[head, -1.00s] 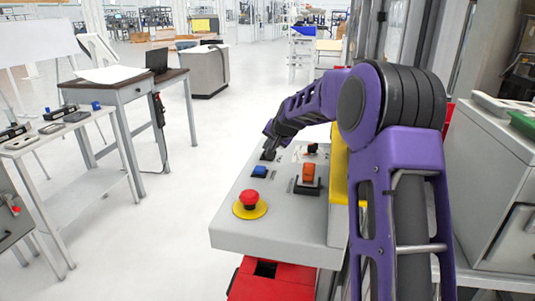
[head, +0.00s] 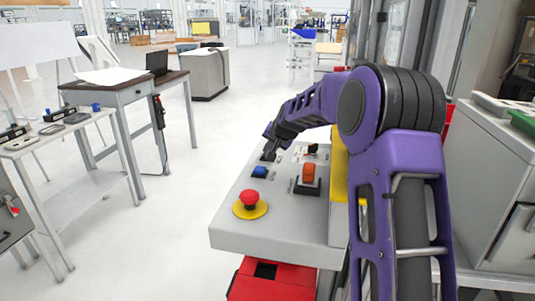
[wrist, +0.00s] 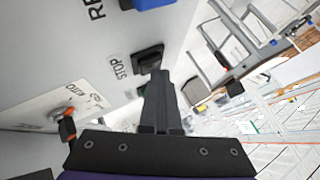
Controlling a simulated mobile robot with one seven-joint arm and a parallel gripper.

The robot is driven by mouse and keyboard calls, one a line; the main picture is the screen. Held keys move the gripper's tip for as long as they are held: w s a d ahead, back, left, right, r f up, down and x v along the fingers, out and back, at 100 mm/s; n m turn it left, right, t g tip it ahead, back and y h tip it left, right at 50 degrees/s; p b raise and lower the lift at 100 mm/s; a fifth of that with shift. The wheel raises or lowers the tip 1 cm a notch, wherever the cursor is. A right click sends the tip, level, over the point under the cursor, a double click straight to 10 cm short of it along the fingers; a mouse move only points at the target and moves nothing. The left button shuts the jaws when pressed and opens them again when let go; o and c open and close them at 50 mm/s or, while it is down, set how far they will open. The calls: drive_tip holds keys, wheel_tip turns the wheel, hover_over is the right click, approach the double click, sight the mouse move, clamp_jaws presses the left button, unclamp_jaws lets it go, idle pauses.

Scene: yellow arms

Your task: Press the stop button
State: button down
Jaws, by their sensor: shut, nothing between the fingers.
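The black stop button (wrist: 148,57) sits on the grey control panel (wrist: 55,75), beside the printed word STOP, in the wrist view. My gripper (wrist: 160,73) is shut and empty. Its fingertips are at the button's lower right edge in that view; I cannot tell whether they touch it. In the head view my gripper (head: 271,150) points down at the far left part of the panel (head: 270,228), and the button is hard to make out beneath it.
A blue button (head: 260,171), an orange switch (head: 308,173) and a red mushroom button (head: 249,198) on a yellow disc stand nearer on the panel. A green part (wrist: 143,91) is partly hidden behind my fingers. Floor left of the panel is clear.

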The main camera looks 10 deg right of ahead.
drive_tip(key=shift+s+f, duration=0.1)
drive_tip(key=shift+f, duration=0.35)
drive_tip(key=shift+r+p, duration=0.65)
drive_tip(key=shift+r, duration=0.35)
drive_tip(key=shift+r, duration=0.2)
drive_tip(key=shift+r+p, duration=1.75)
drive_tip(key=shift+r, duration=0.75)
